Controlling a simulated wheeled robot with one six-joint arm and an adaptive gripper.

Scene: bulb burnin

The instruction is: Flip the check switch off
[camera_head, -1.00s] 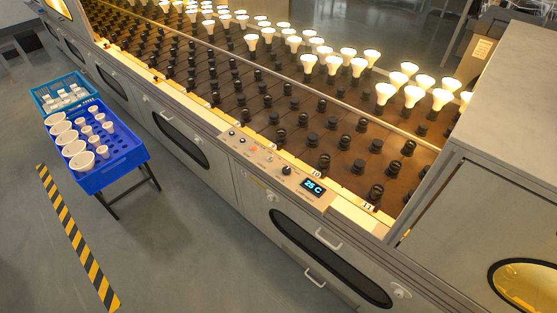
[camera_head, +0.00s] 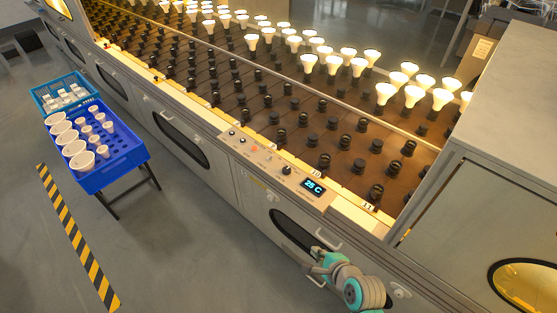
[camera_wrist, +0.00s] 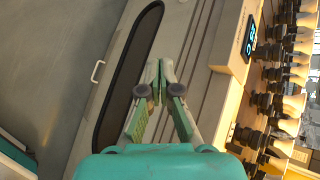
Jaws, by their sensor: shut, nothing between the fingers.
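The control panel (camera_head: 272,164) is set on the front edge of the long bench. It carries small switches or knobs (camera_head: 237,136) at its left end, an orange button (camera_head: 254,150), a black knob (camera_head: 287,170) and a lit display (camera_head: 313,187) reading 25 C. I cannot tell which control is the check switch or how it is set. My gripper (camera_head: 312,265) is below the panel, in front of the cabinet, apart from the controls. In the wrist view my gripper (camera_wrist: 160,68) is shut and empty, and the display (camera_wrist: 250,37) shows at upper right.
The bench top holds rows of black sockets (camera_head: 330,138), with lit bulbs (camera_head: 385,92) towards the back. Cabinet doors with handles (camera_head: 327,238) line the front. A grey cabinet (camera_head: 510,130) rises at right. The floor between is clear.

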